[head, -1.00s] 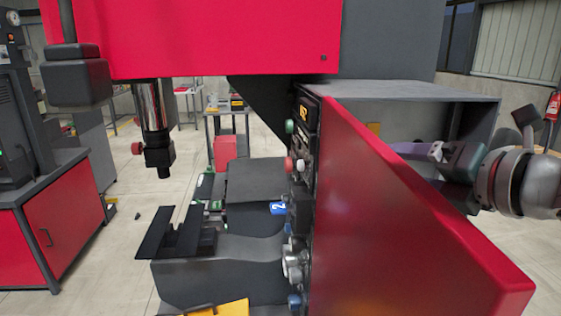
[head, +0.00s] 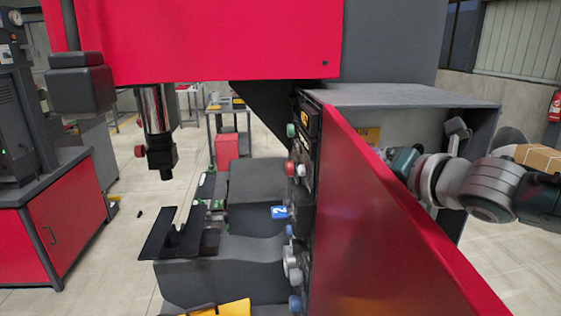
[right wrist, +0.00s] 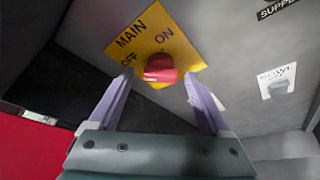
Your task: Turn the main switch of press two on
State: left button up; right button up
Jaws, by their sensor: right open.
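The main switch is a red knob (right wrist: 160,67) on a yellow plate (right wrist: 150,40) marked MAIN, ON and OFF, seen in the right wrist view. I cannot tell clearly which mark the knob points to. My right gripper (right wrist: 158,81) is open and empty, its two pale purple fingers either side of the knob from this view, apparently short of gripping it. In the head view part of the yellow plate (head: 371,134) shows inside the open grey cabinet of press two. The red door hides the gripper's fingers and the knob there. My left gripper is not in view.
The open red door (head: 385,215) stands close to my right arm. The grey cabinet's top (head: 405,95) lies above it. A second switch on a white plate (right wrist: 279,83) sits right of the main switch. The press's front controls (head: 297,170) are left of the door.

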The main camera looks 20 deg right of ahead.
grip_shut()
dwell(0.5)
jog(key=shift+f+m+t+b, duration=0.1)
jog(key=shift+m+t+b, duration=0.95)
jog(key=shift+m+b, duration=1.65)
jog(key=shift+f+m+t+b, duration=0.15)
jog(key=shift+m+t+b, duration=0.95)
jog(key=shift+m+b, duration=1.6)
jog(key=shift+f+m+t+b, duration=0.1)
jog(key=shift+m+t+b, duration=0.95)
jog(key=shift+m+b, duration=1.65)
jog(key=shift+m+p, duration=0.5)
jog(key=shift+m, duration=0.1)
